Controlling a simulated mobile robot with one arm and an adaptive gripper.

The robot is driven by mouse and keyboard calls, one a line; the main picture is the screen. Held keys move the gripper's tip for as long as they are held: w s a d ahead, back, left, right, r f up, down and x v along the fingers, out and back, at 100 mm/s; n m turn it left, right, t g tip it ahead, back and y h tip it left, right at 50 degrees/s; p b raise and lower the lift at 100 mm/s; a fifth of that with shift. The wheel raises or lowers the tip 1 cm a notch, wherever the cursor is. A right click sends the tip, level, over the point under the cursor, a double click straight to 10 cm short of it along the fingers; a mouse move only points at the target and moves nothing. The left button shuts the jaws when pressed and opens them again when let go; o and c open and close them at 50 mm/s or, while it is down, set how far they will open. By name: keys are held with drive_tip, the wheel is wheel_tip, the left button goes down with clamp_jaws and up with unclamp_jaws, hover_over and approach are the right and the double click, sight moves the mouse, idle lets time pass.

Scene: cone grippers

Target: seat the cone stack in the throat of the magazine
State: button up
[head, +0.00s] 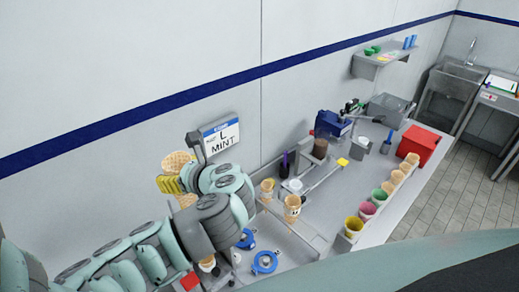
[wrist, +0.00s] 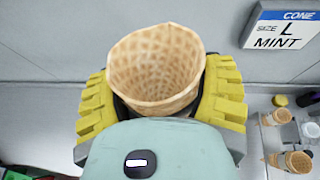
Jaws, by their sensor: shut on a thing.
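My gripper (wrist: 160,98) has yellow ridged fingers closed on both sides of a waffle cone stack (wrist: 155,65). The stack's wide mouth faces up toward the wrist camera; I cannot tell how many cones are nested. In the head view the gripper (head: 172,184) is up near the wall, left of the sign, with the cone's rim (head: 178,160) above the fingers and some cone showing below. The cone's lower end is mostly hidden by my arm. I cannot pick out the magazine or its throat with certainty; my arm covers part of the counter.
A wall sign (head: 221,134) reads size L, mint. Blue rings (head: 265,262) lie in front. Coloured cups (head: 354,226) and more cones line the front edge; a red box (head: 418,145) stands farther right.

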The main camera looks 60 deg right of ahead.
drive_tip(key=shift+s+f+b, duration=0.2)
drive_tip(key=shift+f+b, duration=5.1)
drive_tip(key=shift+f, duration=1.85)
drive_tip(key=o, duration=0.9)
drive_tip(key=shift+c, duration=0.2)
drive_tip(key=v, duration=0.5)
drive_tip(key=shift+s+d, duration=0.1)
drive_tip(key=shift+s, duration=0.25)
drive_tip(key=v, duration=0.6)
drive_tip(key=shift+s+r, duration=0.15)
drive_tip(key=shift+r, duration=0.15)
